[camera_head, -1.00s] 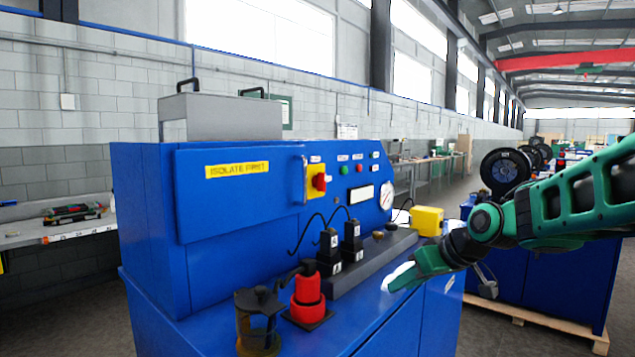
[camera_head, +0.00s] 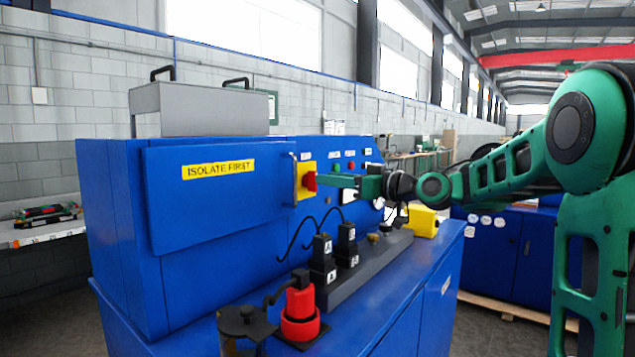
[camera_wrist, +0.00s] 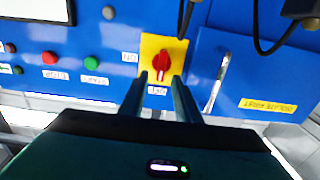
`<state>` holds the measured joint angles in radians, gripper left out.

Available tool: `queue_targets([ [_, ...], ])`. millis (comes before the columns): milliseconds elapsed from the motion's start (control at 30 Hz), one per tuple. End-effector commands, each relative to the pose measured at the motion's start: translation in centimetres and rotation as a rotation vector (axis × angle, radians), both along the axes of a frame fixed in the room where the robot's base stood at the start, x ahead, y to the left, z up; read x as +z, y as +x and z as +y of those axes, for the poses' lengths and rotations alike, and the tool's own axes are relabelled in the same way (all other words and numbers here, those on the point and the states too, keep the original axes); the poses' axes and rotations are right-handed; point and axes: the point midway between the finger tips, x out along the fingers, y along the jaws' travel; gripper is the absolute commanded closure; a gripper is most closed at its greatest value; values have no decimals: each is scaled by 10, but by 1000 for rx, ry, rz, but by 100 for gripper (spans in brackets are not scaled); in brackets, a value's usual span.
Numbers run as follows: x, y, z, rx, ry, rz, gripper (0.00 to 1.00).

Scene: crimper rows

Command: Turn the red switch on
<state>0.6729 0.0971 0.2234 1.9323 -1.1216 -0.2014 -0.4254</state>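The red switch (camera_head: 309,181) is a rotary knob on a yellow plate on the front of the blue machine's panel, right of the yellow "ISOLATE FIRST" label. It also shows in the wrist view (camera_wrist: 161,62), where the panel appears upside down. A pale mark on the knob points down in that view, toward a small label at the plate's edge. My gripper (camera_head: 330,181) reaches in from the right, close to the knob. In the wrist view my gripper (camera_wrist: 159,82) is open and empty, its fingertips apart with the knob between and just beyond them. I cannot tell whether they touch it.
A metal door handle (camera_wrist: 217,82) stands beside the switch plate. Green (camera_wrist: 92,62) and red (camera_wrist: 49,57) buttons are on the panel's other side. Black cables (camera_head: 300,228) hang below the switch. Black blocks (camera_head: 322,262) and a red fitting (camera_head: 300,308) stand on the bench below.

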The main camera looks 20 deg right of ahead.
Motion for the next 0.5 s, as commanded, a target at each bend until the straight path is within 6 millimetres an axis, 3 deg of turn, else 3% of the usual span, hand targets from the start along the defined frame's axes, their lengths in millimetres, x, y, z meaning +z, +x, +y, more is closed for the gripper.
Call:
queue_targets([
  [200, 0, 25, 19, 2, 0, 0, 70],
  [500, 0, 35, 27, 0, 0, 0, 70],
])
